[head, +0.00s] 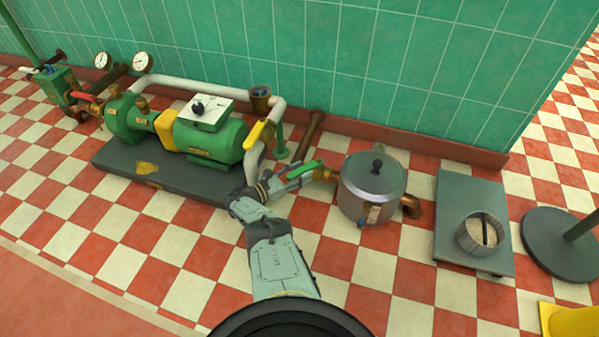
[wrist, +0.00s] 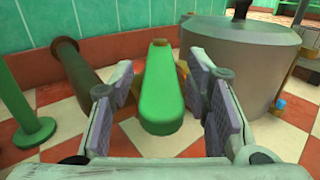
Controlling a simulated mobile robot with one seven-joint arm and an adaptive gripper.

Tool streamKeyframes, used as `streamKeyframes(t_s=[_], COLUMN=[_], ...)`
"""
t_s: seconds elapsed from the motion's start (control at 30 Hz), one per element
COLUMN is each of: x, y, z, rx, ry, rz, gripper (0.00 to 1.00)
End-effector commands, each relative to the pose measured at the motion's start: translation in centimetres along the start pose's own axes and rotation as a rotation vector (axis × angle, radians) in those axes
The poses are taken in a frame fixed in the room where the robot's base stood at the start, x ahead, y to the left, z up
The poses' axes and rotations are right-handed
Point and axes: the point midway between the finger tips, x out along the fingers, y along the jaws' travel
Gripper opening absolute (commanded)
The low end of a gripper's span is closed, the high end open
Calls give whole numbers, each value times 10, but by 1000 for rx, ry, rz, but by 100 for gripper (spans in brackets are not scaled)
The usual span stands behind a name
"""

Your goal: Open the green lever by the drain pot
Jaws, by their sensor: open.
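The green lever (head: 304,169) sits on a brass fitting at the left side of the drain pot. My gripper (head: 292,174) is open around the lever's near end; in the wrist view my gripper (wrist: 162,110) holds nothing. I cannot tell whether any finger touches the lever.
A green pump (head: 211,138) on a dark plinth (head: 180,180) stands left, with a yellow lever (head: 259,134) and a red lever (head: 85,97). A brown pipe (head: 309,134) stands behind the green lever. A scale with a bucket (head: 483,234) is right. Checkered floor in front is clear.

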Motion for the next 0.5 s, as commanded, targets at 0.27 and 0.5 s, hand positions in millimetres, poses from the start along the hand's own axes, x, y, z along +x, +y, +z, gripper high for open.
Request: streamKeyframes(t_s=[0.27,0.5], x=[-24,-76], y=[0,0], z=[-2,-1], rx=[-1,-1], ry=[4,3], rz=[4,3], gripper=[43,43])
